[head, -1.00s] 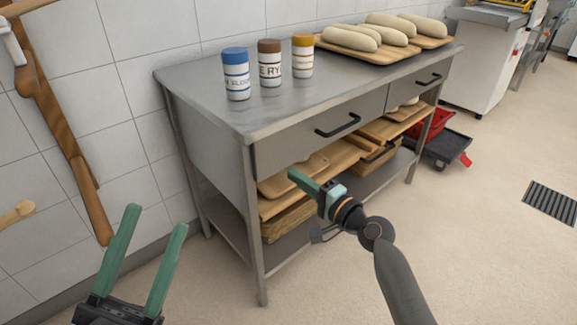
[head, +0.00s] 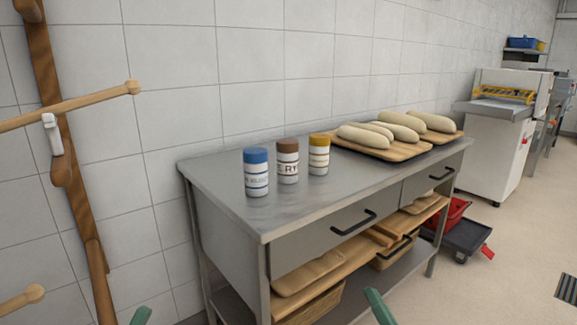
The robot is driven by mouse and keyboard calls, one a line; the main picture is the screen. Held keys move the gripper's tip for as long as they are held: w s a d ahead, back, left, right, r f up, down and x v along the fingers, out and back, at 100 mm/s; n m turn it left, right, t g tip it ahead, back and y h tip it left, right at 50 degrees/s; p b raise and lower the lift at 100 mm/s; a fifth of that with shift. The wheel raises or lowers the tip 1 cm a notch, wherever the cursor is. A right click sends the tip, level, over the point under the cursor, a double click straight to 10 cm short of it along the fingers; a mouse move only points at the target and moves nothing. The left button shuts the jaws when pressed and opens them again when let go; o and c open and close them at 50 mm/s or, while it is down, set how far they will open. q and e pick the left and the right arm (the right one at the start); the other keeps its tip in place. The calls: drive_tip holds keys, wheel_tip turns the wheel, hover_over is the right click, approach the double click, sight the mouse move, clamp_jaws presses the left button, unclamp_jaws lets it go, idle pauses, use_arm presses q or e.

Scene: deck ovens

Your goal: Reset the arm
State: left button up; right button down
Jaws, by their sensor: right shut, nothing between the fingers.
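My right gripper (head: 378,306) shows only as a green fingertip at the bottom edge, in front of the steel table's lower shelf. It is shut and appears empty. My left gripper (head: 141,316) shows only as one green fingertip at the bottom edge, left of the table; the rest of it is out of the picture, so its opening cannot be judged. The steel table (head: 225,222) stands against the tiled wall, with two drawers closed.
Blue-lidded (head: 256,172), brown-lidded (head: 288,161) and yellow-lidded (head: 319,154) jars stand on the table. Wooden boards (head: 372,146) with several loaves lie behind. A wooden rack (head: 84,215) with pegs is at left.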

drive_tip(key=s+a+r+n+t+y+p, duration=0.1)
drive_tip(key=s+a+r+n+t+y, duration=0.15)
drive_tip(key=s+r+n+y, duration=1)
use_arm(q)
drive_tip(key=w+a+f+n+g+y+p, duration=0.35)
drive_tip(key=w+f+n+y+p, duration=0.55)
drive_tip(key=p, duration=0.5)
use_arm(e)
wheel_tip(320, 180, down, 7)
drive_tip(key=w+d+m+g+h, duration=0.25)
drive_tip(key=g+h, duration=0.25)
drive_tip(key=h, duration=0.9)
use_arm(q)
drive_tip(key=s+f+n+g+y+p, duration=0.2)
drive_tip(key=s+f+g+y+p, duration=0.2)
drive_tip(key=s+f+g+p, duration=0.5)
wheel_tip(320, 180, down, 3)
drive_tip(key=s+p, duration=0.2)
drive_tip(key=shift+a+r+p, duration=0.2)
drive_tip(key=shift+a+p, duration=0.1)
use_arm(e)
drive_tip(key=s+d+f+m+g+h, duration=0.1)
drive_tip(key=s+f+m+g, duration=0.3)
drive_tip(key=s+f+g, duration=0.4)
wheel_tip(320, 180, down, 4)
drive_tip(key=shift+s+d+f+h, duration=0.15)
drive_tip(key=shift+s+f+h, duration=0.1)
drive_tip(key=shift+s+h, duration=0.65)
drive_tip(key=shift+s, duration=0.1)
